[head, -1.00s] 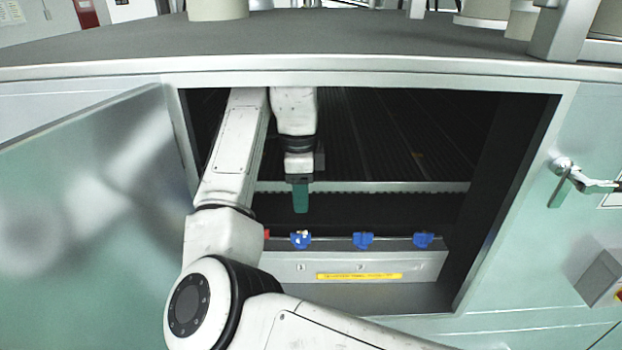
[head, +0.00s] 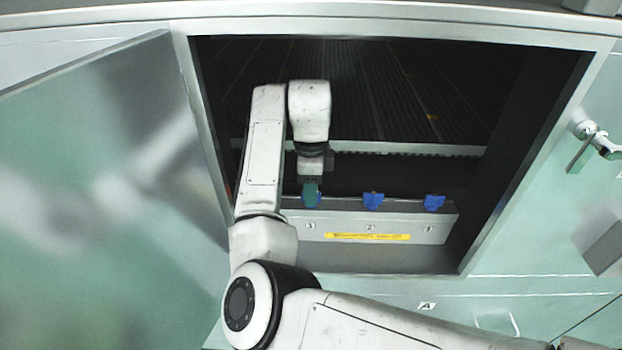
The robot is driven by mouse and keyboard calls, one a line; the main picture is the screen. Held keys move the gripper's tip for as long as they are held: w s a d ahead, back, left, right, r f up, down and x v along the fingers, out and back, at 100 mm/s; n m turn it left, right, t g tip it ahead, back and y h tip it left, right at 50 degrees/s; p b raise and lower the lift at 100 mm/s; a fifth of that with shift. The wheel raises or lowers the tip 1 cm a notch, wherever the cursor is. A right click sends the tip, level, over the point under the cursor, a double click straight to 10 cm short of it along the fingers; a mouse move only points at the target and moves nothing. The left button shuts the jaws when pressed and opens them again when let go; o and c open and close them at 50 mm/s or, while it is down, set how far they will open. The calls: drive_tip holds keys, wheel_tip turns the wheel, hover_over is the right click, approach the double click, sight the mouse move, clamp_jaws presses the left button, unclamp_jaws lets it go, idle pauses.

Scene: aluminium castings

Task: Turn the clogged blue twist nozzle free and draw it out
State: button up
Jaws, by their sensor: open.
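Three blue twist nozzles sit in a row on the grey manifold bar (head: 380,228) inside the open cabinet. The left nozzle (head: 318,200), above label 1, is mostly hidden behind my gripper. My gripper (head: 311,192) has teal fingers and is open, pointing down over the left nozzle. I cannot tell whether the fingers touch it or stand around it.
The cabinet door (head: 100,150) stands open on the left. A yellow label strip (head: 368,237) is on the manifold front. The cabinet's dark right wall (head: 525,140) bounds the opening; space above the middle and right nozzles is clear.

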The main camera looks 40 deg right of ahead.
clamp_jaws()
idle(0.4)
drive_tip(key=shift+r+n+p, duration=0.1)
drive_tip(key=shift+n+p, duration=0.3)
drive_tip(key=shift+p, duration=0.15)
drive_tip(key=shift+n+p, duration=1.9)
drive_tip(key=shift+n, duration=0.1)
drive_tip(key=shift+n+p, duration=0.35)
drive_tip(key=shift+n, duration=0.05)
drive_tip(key=shift+n, duration=0.4)
drive_tip(key=shift+p, duration=0.6)
drive_tip(key=shift+n+p, duration=0.35)
drive_tip(key=shift+n, duration=0.25)
